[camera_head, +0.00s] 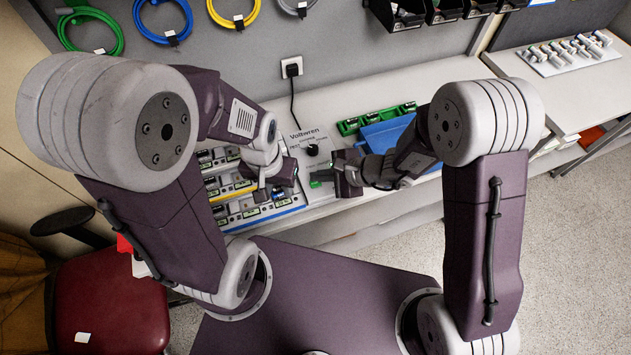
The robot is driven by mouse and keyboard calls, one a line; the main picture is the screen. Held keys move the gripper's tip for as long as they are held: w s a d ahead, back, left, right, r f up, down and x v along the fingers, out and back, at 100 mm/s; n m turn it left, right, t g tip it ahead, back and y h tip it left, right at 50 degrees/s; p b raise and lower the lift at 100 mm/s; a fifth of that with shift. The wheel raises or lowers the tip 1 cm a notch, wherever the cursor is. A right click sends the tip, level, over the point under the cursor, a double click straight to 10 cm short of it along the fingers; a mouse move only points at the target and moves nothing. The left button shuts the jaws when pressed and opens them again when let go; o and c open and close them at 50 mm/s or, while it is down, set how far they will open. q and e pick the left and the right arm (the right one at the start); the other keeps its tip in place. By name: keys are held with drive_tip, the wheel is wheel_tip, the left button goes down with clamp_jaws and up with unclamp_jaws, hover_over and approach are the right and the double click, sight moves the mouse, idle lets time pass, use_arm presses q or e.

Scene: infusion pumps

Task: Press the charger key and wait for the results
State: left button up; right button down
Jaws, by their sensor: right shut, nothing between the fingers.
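The white charger (303,137), printed "Voltwren", stands on the bench near the middle of the head view, with a black cable plugged into its top. A small green patch (315,184) shows on its front part; I cannot tell whether it is the key. My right gripper (322,177) is shut and empty, reaching in from the right with its tips close to the green patch. Contact cannot be made out. My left gripper (265,194) hangs over the tray's right part, left of the charger; its finger gap is not clear. My grippers hide part of the charger, and no result is readable.
A tray of several small modules (228,207) lies left of the charger. A blue bin (387,133) and a green rack (363,121) stand to the right. The black cable (292,100) runs up to a wall socket. Bare bench lies at the back right.

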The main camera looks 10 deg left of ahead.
sight(319, 184)
use_arm(q)
drive_tip(key=shift+f, duration=0.1)
idle(0.4)
drive_tip(key=shift+f+b, duration=0.7)
drive_tip(key=shift+b, duration=0.05)
use_arm(e)
drive_tip(key=shift+f, duration=0.45)
use_arm(q)
drive_tip(key=shift+f+b, duration=0.55)
drive_tip(key=shift+b, duration=0.05)
use_arm(e)
drive_tip(key=shift+f, duration=0.35)
use_arm(q)
drive_tip(key=shift+r+p, duration=0.4)
drive_tip(key=shift+p, duration=0.05)
use_arm(e)
drive_tip(key=shift+r, duration=0.8)
